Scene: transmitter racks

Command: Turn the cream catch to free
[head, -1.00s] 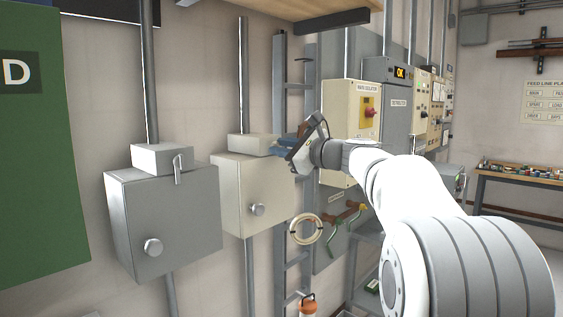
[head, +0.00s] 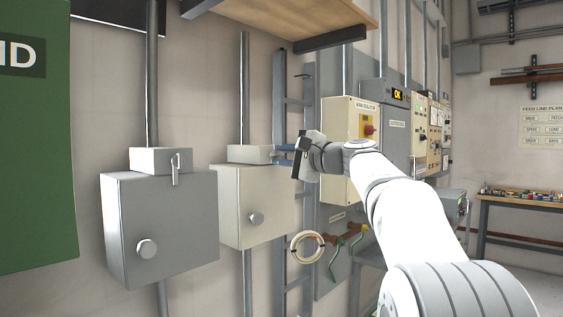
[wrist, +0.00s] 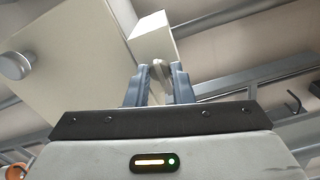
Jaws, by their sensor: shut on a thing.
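The cream box (head: 250,208) hangs on the wall, with a small cream catch housing (head: 246,154) on top of it. In the wrist view, the housing (wrist: 152,42) is ahead of my gripper (wrist: 160,72). Its catch lever (wrist: 158,80) lies between the two blue fingers, which are shut on it. In the head view my gripper (head: 282,155) reaches the housing's right side, and the catch is hidden by the fingers. The round knob (head: 256,218) is on the cream box's front.
A grey box (head: 165,230) with its own upright grey catch (head: 176,168) hangs to the left. A wooden shelf (head: 290,18) is above. A cable ladder (head: 280,210), a cream cable coil (head: 306,247) and the main isolator cabinet (head: 350,140) are to the right.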

